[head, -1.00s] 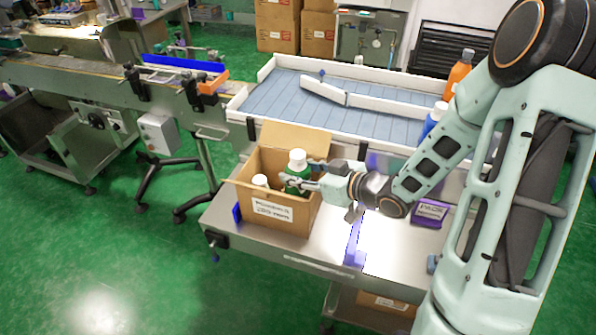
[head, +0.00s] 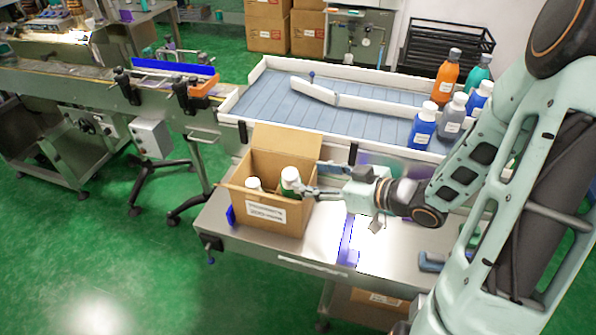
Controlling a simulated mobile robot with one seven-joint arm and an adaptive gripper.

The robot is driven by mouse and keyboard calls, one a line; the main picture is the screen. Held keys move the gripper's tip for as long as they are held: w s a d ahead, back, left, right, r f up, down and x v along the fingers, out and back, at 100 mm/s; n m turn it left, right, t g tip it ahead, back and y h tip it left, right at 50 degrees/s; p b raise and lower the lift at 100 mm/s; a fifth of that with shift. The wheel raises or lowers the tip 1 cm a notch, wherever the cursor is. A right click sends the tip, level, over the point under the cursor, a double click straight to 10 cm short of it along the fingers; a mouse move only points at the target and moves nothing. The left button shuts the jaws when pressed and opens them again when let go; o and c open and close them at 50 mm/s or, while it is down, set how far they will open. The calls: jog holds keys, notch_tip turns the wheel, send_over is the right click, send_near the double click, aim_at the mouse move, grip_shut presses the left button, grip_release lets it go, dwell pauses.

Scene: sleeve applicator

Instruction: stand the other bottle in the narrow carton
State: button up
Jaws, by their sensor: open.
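An open cardboard carton (head: 240,205) with a white label stands on the metal table. In it, a white-capped green bottle (head: 290,180) is at the right side, its cap above the rim; it looks slightly tilted. Another white cap (head: 254,184) shows lower at the left; that bottle's body is hidden by the carton wall. My gripper (head: 311,181) is open at the carton's right edge, its fingers pointing left, close to the green bottle. I cannot tell whether a finger still touches the bottle. The bottle bases are hidden.
Behind is a blue-slatted tray (head: 262,98) with white rails. At its right end stand several bottles, including an orange one (head: 445,80) and a blue one (head: 422,126). The table's front (head: 300,245) is clear.

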jog(key=v, duration=0.3)
jog(key=shift+s+d+r, duration=0.1)
jog(key=shift+s+d, duration=0.1)
jog(key=shift+d, duration=0.05)
